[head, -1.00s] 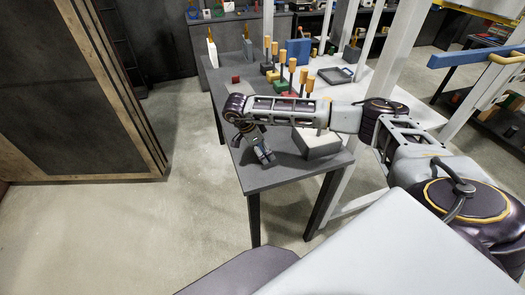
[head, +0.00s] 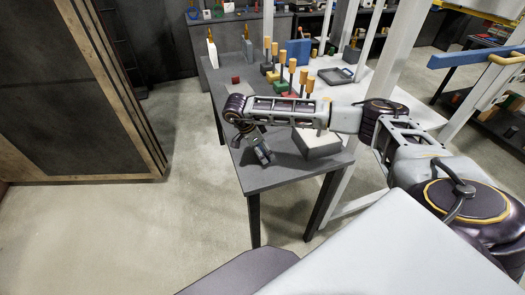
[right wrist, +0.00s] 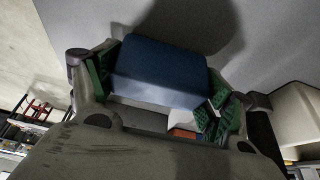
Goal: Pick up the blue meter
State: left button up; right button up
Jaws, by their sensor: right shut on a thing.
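The blue meter (right wrist: 160,62) is a dark blue block with a paler lower face, seen close up in the right wrist view. My right gripper (right wrist: 158,92) is shut on it, with green finger pads at its left and right sides. In the head view, my right gripper (head: 257,149) is over the near left part of the dark grey table (head: 283,178), below the wrist. The meter is small and partly hidden by the fingers there, so its gap to the table is unclear. My left gripper is not in view.
A light grey block (head: 318,145) stands just right of the gripper. Several orange-handled items stand farther back, near a small red block (head: 236,80) and a dark tray (head: 335,75). A white post rises right of the table. The floor at left is clear.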

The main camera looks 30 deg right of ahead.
jog(key=shift+r, duration=0.15)
notch_tip(320, 180, up, 8)
jog(key=shift+f+b, duration=0.1)
jog(key=shift+b, duration=0.5)
jog(key=shift+r, duration=1)
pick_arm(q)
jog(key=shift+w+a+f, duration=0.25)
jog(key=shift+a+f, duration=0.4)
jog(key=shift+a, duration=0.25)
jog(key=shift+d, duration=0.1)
